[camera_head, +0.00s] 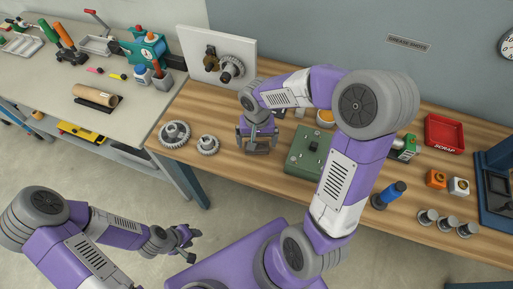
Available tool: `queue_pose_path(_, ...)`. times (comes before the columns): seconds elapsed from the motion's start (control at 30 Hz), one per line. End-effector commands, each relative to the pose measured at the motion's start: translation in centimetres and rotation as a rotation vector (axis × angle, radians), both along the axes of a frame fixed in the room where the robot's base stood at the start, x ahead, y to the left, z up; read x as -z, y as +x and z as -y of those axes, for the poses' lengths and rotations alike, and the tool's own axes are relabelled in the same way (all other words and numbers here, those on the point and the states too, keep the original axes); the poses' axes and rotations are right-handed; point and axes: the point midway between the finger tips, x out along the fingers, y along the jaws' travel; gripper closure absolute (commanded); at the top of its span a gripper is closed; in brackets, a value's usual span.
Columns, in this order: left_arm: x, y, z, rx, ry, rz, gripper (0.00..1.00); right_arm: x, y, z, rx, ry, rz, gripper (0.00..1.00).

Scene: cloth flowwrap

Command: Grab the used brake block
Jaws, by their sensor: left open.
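No thing in view can be named for certain as the used brake block. A small dark block sits on top of the green fixture (305,157) on the wooden bench. My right gripper (258,148) points down over the bench, just left of the green fixture. Something greyish shows at its fingertips, but I cannot tell whether it is a held part or the fingers themselves. My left gripper (189,241) is open and empty, low in front of the bench over the floor, well away from the bench objects.
Gears (174,134) lie left on the bench, before a white display board (216,50). Right are a red SCRAP tray (444,133), a blue-handled tool (390,194), an orange block (436,178), a white block (458,186) and grey cylinders (447,223). My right arm hides part of the bench.

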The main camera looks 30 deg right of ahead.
Motion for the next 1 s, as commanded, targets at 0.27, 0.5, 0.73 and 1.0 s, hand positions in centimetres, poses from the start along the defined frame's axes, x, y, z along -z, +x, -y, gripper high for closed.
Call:
queue_pose_path(0.27, 0.9, 0.0, 0.0, 0.000, 0.000, 0.000, 0.57, 2.6, 0.0, 0.0, 0.000, 0.000, 0.000, 0.00)
queue_pose_path(0.5, 0.9, 0.0, 0.0, 0.000, 0.000, 0.000, 0.57, 2.5, 0.0, 0.0, 0.000, 0.000, 0.000, 0.18)
queue_pose_path(0.73, 0.9, 0.0, 0.0, 0.000, 0.000, 0.000, 0.57, 2.5, 0.0, 0.0, 0.000, 0.000, 0.000, 0.54)
queue_pose_path(1.0, 0.7, 0.0, 0.0, 0.000, 0.000, 0.000, 0.57, 2.2, 0.0, 0.0, 0.000, 0.000, 0.002, 0.55)
